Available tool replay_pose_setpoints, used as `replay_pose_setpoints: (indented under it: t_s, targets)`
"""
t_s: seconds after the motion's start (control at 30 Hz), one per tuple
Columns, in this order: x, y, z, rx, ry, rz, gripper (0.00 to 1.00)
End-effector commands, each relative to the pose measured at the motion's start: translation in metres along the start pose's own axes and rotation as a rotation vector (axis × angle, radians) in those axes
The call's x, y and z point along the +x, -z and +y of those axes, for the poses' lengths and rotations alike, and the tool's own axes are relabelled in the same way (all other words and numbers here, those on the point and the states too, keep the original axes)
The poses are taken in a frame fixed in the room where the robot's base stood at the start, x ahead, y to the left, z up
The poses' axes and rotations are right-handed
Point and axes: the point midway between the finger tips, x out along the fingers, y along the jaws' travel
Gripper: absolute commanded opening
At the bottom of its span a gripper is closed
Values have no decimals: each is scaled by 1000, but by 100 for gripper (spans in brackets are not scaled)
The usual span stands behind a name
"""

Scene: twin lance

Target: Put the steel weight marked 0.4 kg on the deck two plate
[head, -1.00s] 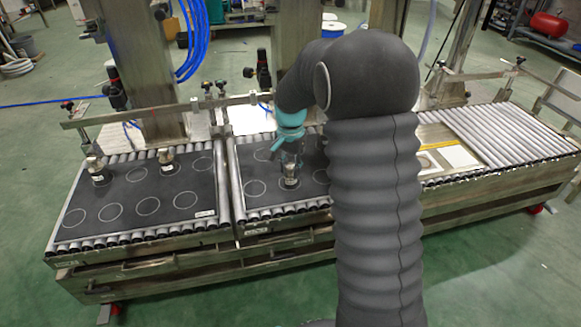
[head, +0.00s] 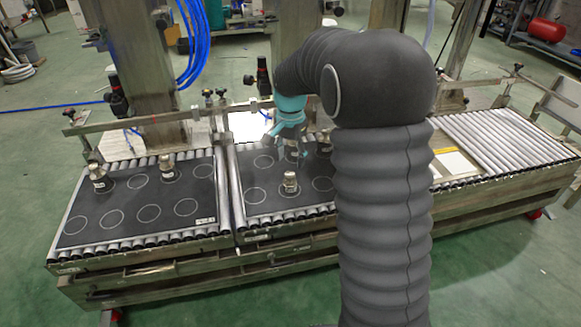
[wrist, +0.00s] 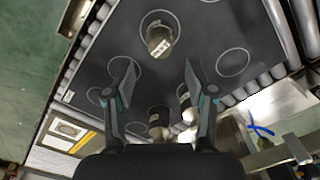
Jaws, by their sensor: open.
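My gripper (head: 289,150) is open and empty above the right dark plate (head: 262,206); its two spread fingers also show in the wrist view (wrist: 158,86). A steel weight (head: 290,182) stands upright inside a ring near this plate's front edge, apart from the fingers; I take it as the weight ahead of the fingertips in the wrist view (wrist: 159,40). Two more weights, one at centre (wrist: 158,121) and one by the right finger (wrist: 186,101), show in the wrist view. The left dark plate (head: 130,198) holds two weights, left (head: 98,177) and back (head: 167,167). Their mass marks are unreadable.
Several empty rings are free on both plates. A rail (head: 160,119) runs behind the plates. Steel columns (head: 140,70) rise behind it. Bare rollers (head: 490,140) lie at the far right. My arm hides part of the right plate.

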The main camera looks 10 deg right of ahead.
Motion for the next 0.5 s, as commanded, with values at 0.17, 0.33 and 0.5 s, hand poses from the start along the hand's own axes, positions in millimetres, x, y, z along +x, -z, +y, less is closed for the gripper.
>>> replay_pose_setpoints:
  t_s: [0.17, 0.33, 0.5]
  targets:
    - [-33, 1, 0, 0, 2, 2, 56]
    - [-49, 0, 0, 0, 1, 1, 56]
    - [-62, -6, 6, -20, 10, 11, 56]
